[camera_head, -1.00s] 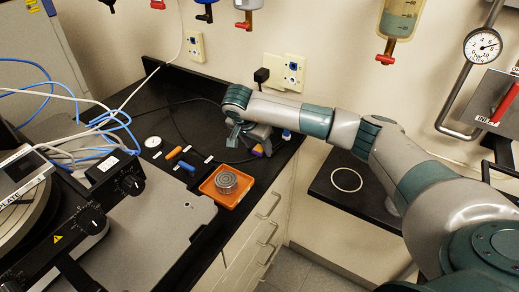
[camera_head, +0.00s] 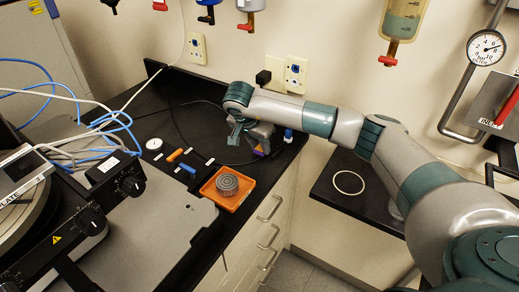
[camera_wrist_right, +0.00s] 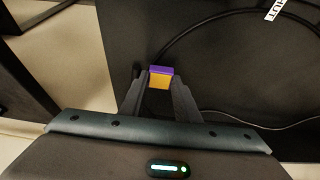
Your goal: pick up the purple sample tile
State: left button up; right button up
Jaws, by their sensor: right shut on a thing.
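The purple sample tile (camera_wrist_right: 161,70) shows in the right wrist view as a small block with a purple top part and an orange-yellow part below. It sits between the two fingertips of my right gripper (camera_wrist_right: 158,82), which is shut on it. In the head view the tile (camera_head: 261,149) is a small purple and orange patch under my right gripper (camera_head: 261,143), over the black bench near its right edge. The hand partly hides it there. I cannot tell whether the tile touches the bench. My left gripper is not in view.
An orange tray (camera_head: 213,197) with a round grey ribbed piece (camera_head: 227,184) stands nearer on the black bench. Orange and blue small items (camera_head: 175,155) lie left of it. A black cable (camera_head: 178,128) curves behind the hand. A lower black surface (camera_head: 335,192) lies to the right.

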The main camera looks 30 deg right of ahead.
notch_tip(320, 180, up, 2)
jog(key=shift+r+b, duration=0.1)
jog(key=shift+b, duration=0.55)
pick_arm(q)
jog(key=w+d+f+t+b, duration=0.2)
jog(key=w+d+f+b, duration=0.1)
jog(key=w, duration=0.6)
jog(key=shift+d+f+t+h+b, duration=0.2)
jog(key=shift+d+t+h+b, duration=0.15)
jog(key=shift+b, duration=0.4)
pick_arm(e)
jog(key=s+d+r, duration=0.6)
jog(key=d+r, duration=0.1)
jog(key=d, duration=0.2)
jog(key=shift+s+d+r, duration=0.3)
jog(key=shift+s, duration=0.05)
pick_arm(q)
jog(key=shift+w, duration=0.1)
pick_arm(e)
jog(key=shift+o, duration=1.4)
grip_shut()
